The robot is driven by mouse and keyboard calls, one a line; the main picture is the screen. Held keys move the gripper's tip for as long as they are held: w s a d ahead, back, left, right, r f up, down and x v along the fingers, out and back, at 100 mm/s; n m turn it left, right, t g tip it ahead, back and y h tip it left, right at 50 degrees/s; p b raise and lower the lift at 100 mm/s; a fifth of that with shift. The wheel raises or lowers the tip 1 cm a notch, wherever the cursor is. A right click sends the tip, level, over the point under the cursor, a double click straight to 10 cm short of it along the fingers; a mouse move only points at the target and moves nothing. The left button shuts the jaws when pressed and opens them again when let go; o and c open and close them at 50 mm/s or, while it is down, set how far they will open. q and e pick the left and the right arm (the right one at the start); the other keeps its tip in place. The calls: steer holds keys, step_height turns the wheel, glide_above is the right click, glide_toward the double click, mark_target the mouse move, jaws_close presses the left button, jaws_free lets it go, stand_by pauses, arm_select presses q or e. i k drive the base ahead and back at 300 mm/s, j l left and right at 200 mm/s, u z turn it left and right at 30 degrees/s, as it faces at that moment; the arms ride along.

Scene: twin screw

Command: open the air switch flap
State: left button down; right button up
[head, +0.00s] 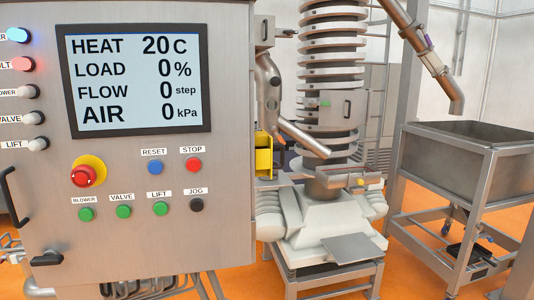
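No part labelled as an air switch flap shows in the head view. The grey control cabinet (150,235) fills the left side. A yellow fitting (264,158) sits beside its right edge, partly hidden by the cabinet; I cannot tell whether it is the flap. The cabinet's screen (136,80) reads HEAT 20 C, LOAD 0 %, FLOW 0 step and AIR 0 kPa. Neither of my grippers is in view.
A red stop knob (87,174) stands out from the cabinet, with a black handle (14,197) at its left edge. A ribbed column machine (332,60) stands behind. An open metal bin (452,160) is at right. Orange floor shows between them.

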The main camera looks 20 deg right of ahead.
mark_target(263, 162)
steer(key=l+u, duration=0.2)
steer(key=l, duration=0.75)
steer(key=k+l+u, duration=0.15)
steer(key=l, duration=0.8)
